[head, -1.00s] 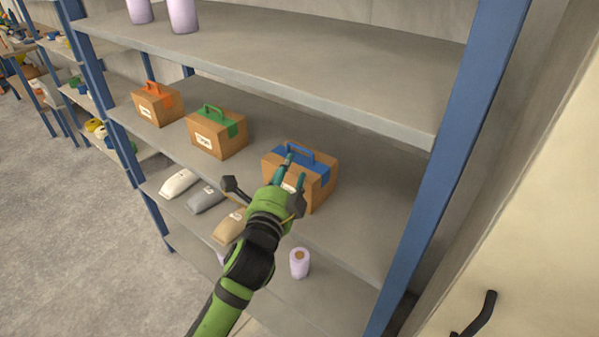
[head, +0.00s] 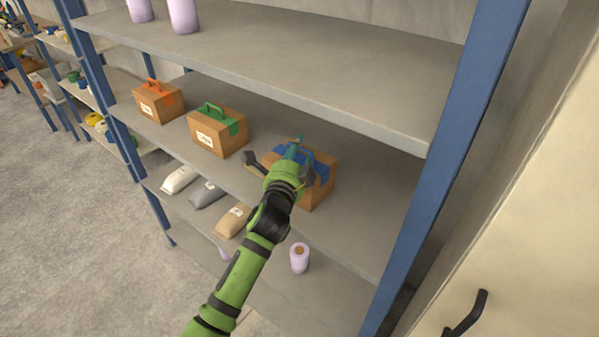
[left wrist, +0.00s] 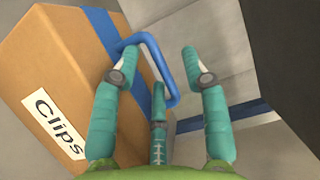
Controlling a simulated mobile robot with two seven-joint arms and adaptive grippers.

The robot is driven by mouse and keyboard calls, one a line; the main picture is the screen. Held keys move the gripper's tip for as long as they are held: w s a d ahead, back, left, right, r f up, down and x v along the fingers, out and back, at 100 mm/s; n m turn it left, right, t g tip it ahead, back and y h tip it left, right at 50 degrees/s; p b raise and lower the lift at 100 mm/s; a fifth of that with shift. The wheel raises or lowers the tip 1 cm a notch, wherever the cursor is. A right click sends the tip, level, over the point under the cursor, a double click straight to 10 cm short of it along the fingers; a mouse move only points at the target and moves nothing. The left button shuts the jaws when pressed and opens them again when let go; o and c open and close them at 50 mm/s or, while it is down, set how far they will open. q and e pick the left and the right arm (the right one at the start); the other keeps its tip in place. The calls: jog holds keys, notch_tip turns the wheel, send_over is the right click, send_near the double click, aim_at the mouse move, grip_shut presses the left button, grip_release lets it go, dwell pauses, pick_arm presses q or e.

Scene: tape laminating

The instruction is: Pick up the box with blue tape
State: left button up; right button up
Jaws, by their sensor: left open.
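The cardboard box with blue tape (head: 318,192) sits at the right of the middle shelf. In the left wrist view the box (left wrist: 60,50) fills the left side, with a white "Clips" label (left wrist: 54,122) and a blue handle (left wrist: 155,55). My left gripper (head: 296,147) is over the top of the box and hides part of its handle and tape. In the left wrist view its teal fingers (left wrist: 160,62) are open, with the handle in the space between them. I cannot tell whether a finger touches it. My right gripper is not in view.
A box with green tape (head: 214,138) and a box with orange tape (head: 158,105) stand to the left on the same shelf. The upper shelf (head: 300,60) overhangs. A blue post (head: 448,140) stands to the right. Bags and a lilac roll (head: 299,258) are below.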

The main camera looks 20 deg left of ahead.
pick_arm(q)
grip_shut()
jog(key=shift+r, duration=0.15)
